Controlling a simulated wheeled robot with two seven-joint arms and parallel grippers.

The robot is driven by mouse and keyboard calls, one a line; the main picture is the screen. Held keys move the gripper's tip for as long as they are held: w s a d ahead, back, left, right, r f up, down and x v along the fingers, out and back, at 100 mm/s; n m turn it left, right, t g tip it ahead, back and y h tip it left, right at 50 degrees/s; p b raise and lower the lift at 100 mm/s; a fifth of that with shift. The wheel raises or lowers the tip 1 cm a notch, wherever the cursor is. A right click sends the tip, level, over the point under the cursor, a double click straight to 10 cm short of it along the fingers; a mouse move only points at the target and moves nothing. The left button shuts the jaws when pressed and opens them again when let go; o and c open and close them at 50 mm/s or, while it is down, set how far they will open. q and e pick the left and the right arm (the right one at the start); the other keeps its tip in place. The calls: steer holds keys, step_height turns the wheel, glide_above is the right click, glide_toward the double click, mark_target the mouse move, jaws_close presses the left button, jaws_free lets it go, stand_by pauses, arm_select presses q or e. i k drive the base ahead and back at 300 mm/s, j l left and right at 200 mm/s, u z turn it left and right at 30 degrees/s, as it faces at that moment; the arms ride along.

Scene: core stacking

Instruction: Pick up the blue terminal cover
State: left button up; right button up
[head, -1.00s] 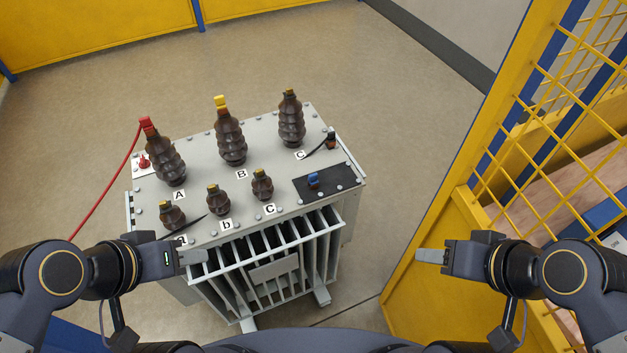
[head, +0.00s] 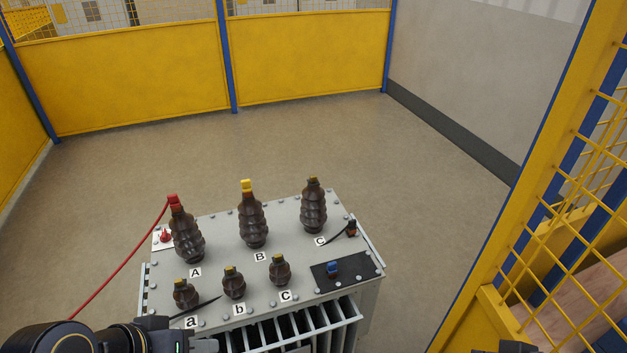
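The blue terminal cover (head: 333,268) is a small blue piece on the black plate (head: 350,276), on the right part of the grey transformer top (head: 225,232). My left gripper (head: 205,345) is at the bottom edge of the head view, left of and nearer than the cover and well apart from it. Its fingers are partly cut off, so its opening does not show. Only a dark bit of my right gripper (head: 515,347) shows at the bottom right, apart from the transformer; its fingers do not show clearly.
Three tall brown bushings A, B (head: 253,220) and C stand behind three short ones a, b (head: 234,283) and c. A red cable (head: 122,260) runs down at the left. A yellow mesh fence (head: 560,200) stands at the right. The floor behind is clear.

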mark_target(331, 269)
steer(key=i+j+z, duration=0.1)
steer(key=z, duration=0.4)
steer(key=j+z, duration=0.3)
steer(key=z, duration=0.15)
steer(key=j+z, duration=0.25)
steer(key=z, duration=0.25)
